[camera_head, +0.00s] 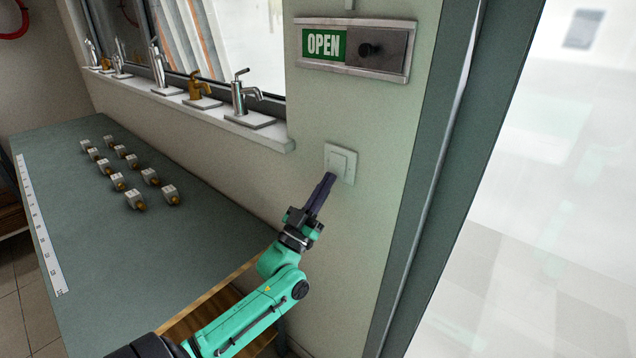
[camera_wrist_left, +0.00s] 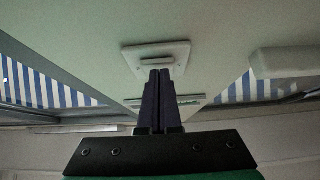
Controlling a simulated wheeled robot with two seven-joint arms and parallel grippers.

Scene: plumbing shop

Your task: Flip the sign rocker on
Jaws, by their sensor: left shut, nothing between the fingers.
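The white wall switch with its rocker (camera_head: 340,164) is on the pale green wall, below the OPEN sign (camera_head: 352,46). The sign has a green panel with white letters at its left and a grey panel with a dark knob at its right. My left gripper (camera_head: 330,177) is shut and empty, its dark fingertips at the lower edge of the rocker. In the left wrist view the switch plate (camera_wrist_left: 135,59) is straight ahead of the shut fingers (camera_wrist_left: 160,72). I cannot tell whether the tips touch the rocker. My right gripper is not in view.
A green-topped table (camera_head: 150,262) stands at the left with several small valve-like fittings and a white ruler strip (camera_head: 38,225). Several taps stand on the window sill (camera_head: 262,137). A door frame (camera_head: 425,190) and glass are right of the switch.

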